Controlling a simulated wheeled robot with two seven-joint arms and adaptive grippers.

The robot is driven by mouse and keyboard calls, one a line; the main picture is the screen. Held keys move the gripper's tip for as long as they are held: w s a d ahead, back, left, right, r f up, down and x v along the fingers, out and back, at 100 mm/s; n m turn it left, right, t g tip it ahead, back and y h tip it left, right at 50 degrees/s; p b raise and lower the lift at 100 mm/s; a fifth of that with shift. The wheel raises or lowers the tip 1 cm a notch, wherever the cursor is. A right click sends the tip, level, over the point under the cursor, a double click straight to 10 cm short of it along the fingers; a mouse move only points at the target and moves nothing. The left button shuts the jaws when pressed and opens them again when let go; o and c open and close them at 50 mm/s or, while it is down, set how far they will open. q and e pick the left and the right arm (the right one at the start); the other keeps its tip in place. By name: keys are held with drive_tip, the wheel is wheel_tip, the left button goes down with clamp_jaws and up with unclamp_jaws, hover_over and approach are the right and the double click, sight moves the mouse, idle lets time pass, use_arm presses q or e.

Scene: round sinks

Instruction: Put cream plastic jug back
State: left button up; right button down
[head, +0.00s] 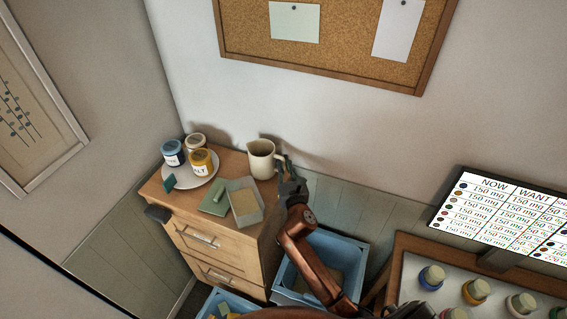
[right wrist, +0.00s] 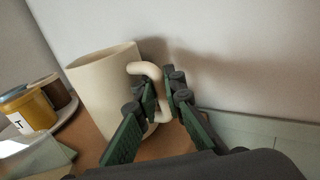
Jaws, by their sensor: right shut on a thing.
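The cream plastic jug (head: 262,158) is upright at the back right corner of the wooden cabinet top (head: 233,168). My right gripper (head: 287,170) reaches in from the right and is shut on the jug's handle. In the right wrist view the jug (right wrist: 105,92) fills the left half, and my right gripper's fingers (right wrist: 163,100) are on either side of its curved handle. The jug's base seems to be at the cabinet top; I cannot tell whether it is touching.
A round plate (head: 190,180) with several jars stands left of the jug. A clear tray (head: 245,203) and a green pad (head: 214,203) lie in front. Blue crates (head: 345,245) stand on the floor beside the cabinet. A table with paint bottles (head: 475,291) and a screen (head: 510,215) are at right.

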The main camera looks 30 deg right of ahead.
drive_tip(key=shift+f+b, duration=0.4)
drive_tip(key=shift+f, duration=0.1)
drive_tip(key=c, duration=1.9)
unclamp_jaws()
drive_tip(key=shift+c, duration=0.2)
drive_tip(key=shift+f, duration=0.1)
drive_tip(key=v, duration=1.2)
